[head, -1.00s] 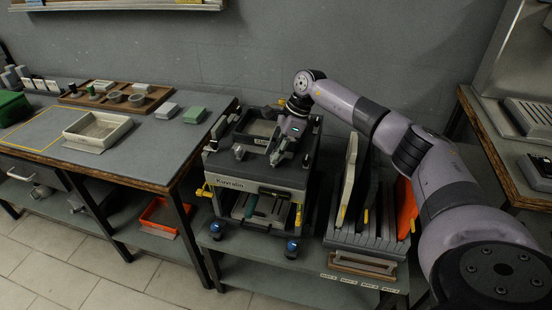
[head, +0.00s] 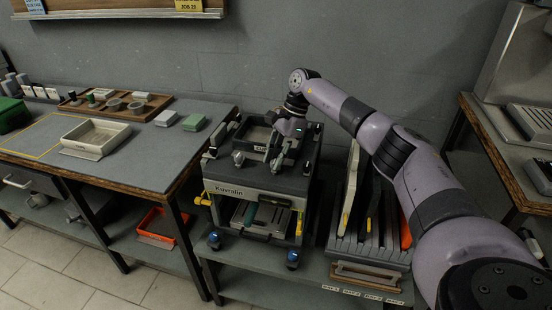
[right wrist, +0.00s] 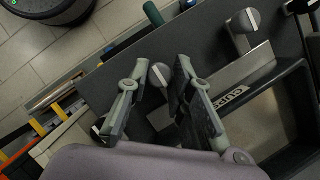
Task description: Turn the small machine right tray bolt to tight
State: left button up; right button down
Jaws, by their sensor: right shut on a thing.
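The small machine (head: 228,174) is a dark-topped unit with a pale front, standing on a low shelf in the head view. A tray sits in its top, and a label plate (right wrist: 228,92) beside it shows in the right wrist view. The right tray bolt (right wrist: 160,75), a round grey knob, shows between my right gripper's fingers (right wrist: 160,86). My right gripper (head: 275,160) is shut on this bolt at the machine's front top edge; in the head view it hides most of the bolt. The left tray bolt (head: 238,158) stands free and also shows in the right wrist view (right wrist: 244,21). My left gripper is not in view.
A workbench (head: 150,178) with a cream tray (head: 72,145) stands to the left. Upright plates in a rack (head: 370,235) stand close to the machine's right. Another bench (head: 500,165) is at the far right. The wall is behind.

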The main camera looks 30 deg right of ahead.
jog(key=c, duration=1.4)
grip_release()
jog(key=shift+c, duration=0.2)
jog(key=v, duration=1.2)
jog(key=shift+w, duration=0.1)
